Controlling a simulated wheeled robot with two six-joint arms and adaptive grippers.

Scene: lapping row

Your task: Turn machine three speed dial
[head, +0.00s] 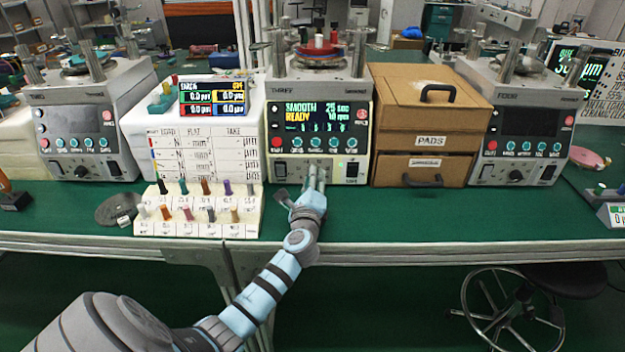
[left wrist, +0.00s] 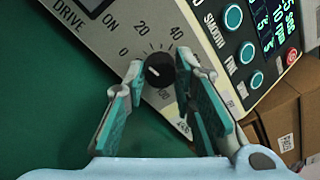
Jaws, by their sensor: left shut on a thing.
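Machine three (head: 365,143) stands in the middle of the bench, labelled THREE. Its screen (head: 315,116) reads SMOOTH 25 sec, READY and 10 rpm. The black speed dial (left wrist: 159,70) shows in the left wrist view, inside a printed scale with 0, 20 and 40 readable. Its short white mark seems to point toward the 0 side. My left gripper (head: 316,178) reaches up to the lower front panel; in the left wrist view its fingers (left wrist: 160,66) stand on both sides of the dial, shut on it. In the head view the gripper hides the dial. My right gripper is out of view.
A rack of coloured pegs (head: 197,213) stands left of my left arm. A brown cabinet marked PADS (head: 425,115) is close on machine three's right. Similar machines stand at left (head: 85,120) and right (head: 530,120). A stool (head: 570,280) is below the bench front.

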